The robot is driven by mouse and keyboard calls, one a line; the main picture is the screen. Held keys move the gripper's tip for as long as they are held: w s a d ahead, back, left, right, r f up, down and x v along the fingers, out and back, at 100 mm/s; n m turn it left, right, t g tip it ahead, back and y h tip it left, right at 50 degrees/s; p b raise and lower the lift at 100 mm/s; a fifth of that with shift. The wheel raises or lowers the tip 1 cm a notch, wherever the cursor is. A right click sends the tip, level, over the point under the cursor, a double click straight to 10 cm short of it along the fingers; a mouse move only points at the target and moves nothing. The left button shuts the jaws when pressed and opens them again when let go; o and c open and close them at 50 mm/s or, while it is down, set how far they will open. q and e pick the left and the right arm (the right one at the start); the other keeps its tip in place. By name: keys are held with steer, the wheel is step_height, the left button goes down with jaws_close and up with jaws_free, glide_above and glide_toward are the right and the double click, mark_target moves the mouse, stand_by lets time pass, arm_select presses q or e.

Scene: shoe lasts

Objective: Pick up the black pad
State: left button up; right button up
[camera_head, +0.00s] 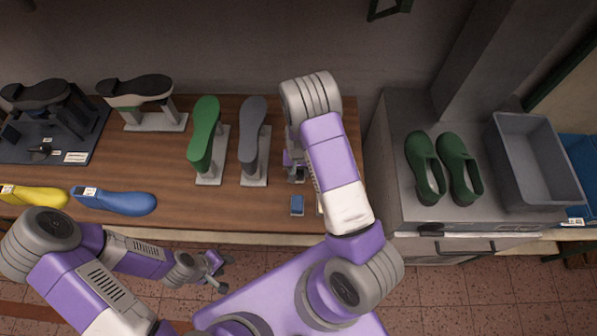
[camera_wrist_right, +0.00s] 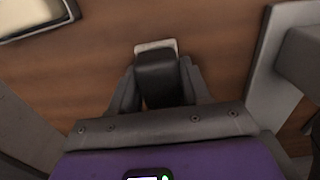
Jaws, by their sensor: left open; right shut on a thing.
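The black pad (camera_wrist_right: 157,78) shows in the right wrist view as a dark block with a pale edge or piece at its far end. My right gripper (camera_wrist_right: 160,95) is shut on it, with one finger along each side. In the head view my right gripper (camera_head: 296,170) is over the right part of the wooden table, and my forearm hides much of that spot. I cannot tell whether the pad touches the table. My left gripper (camera_head: 214,270) is open and empty, in front of the table's front edge.
A grey last (camera_head: 253,135) and a green last (camera_head: 205,130) stand left of my right gripper. A small blue block (camera_head: 297,204) lies in front of it. Blue (camera_head: 115,201) and yellow (camera_head: 35,196) lasts lie at the left. Green shoes (camera_head: 440,167) and a grey bin (camera_head: 535,165) stand right.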

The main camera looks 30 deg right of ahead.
steer(key=shift+c, duration=0.6)
